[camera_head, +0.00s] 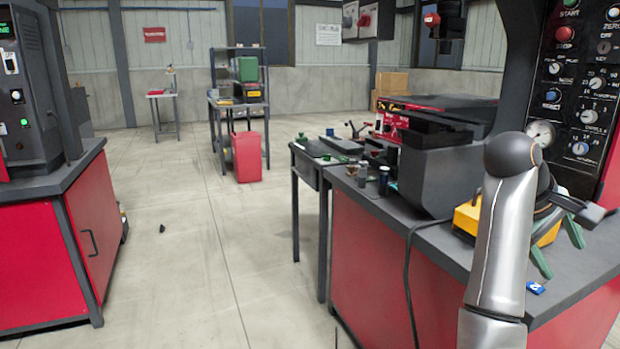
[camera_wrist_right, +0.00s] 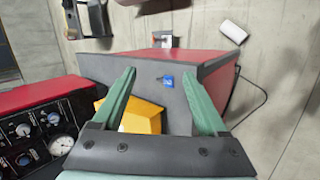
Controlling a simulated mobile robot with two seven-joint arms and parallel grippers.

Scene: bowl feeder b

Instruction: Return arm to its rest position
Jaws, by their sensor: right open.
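My right arm (camera_head: 503,245) comes up from the bottom right of the head view, bent over the right workbench. My right gripper (camera_head: 561,259) has green fingers, spread apart and empty, above the grey bench top. In the wrist view my right gripper (camera_wrist_right: 158,72) also shows open, with nothing between its fingers. A small blue tag (camera_head: 535,287) lies near the bench edge; it also shows in the wrist view (camera_wrist_right: 168,81). A yellow block (camera_head: 467,217) sits on the bench, partly hidden by my arm. My left gripper is not in view.
The workbench (camera_head: 372,258) has red sides. A dark machine (camera_head: 438,168) and small parts stand on it. A control panel (camera_head: 585,95) with knobs and a gauge rises at the right. Another red cabinet (camera_head: 95,225) stands at the left. The floor (camera_head: 220,250) between is mostly clear.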

